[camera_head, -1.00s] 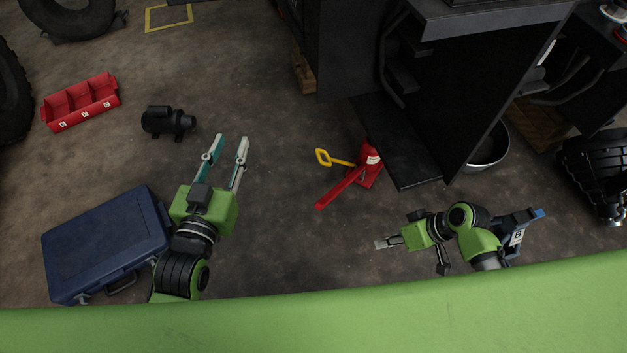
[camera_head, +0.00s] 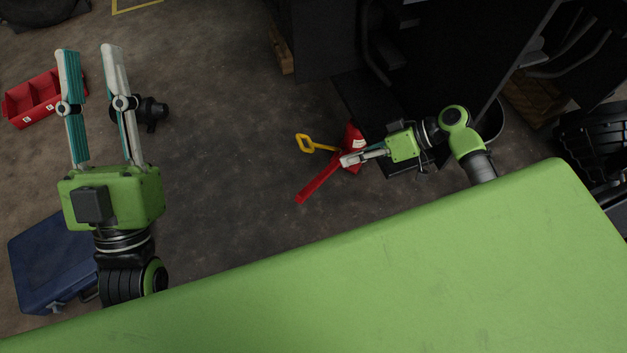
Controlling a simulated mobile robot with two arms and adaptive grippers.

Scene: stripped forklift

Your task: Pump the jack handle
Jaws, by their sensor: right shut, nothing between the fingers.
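The red jack (camera_head: 354,137) stands on the floor beside the black forklift body. Its red handle (camera_head: 318,183) slants down to the left, and a yellow loop-ended piece (camera_head: 308,144) sticks out to the left. My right gripper (camera_head: 345,160) is shut and empty. Its fingertips overlap the jack near the upper end of the red handle in the picture; I cannot tell whether they touch. Part of the jack is hidden behind it. My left gripper (camera_head: 88,50) is open and empty at the left, well away from the jack, with its fingers pointing up the picture.
The black forklift body (camera_head: 455,60) stands behind and right of the jack. A blue case (camera_head: 45,265), a red bin (camera_head: 35,98) and a dark motor-like part (camera_head: 152,112) lie at the left. A metal bucket (camera_head: 492,122) stands at the right.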

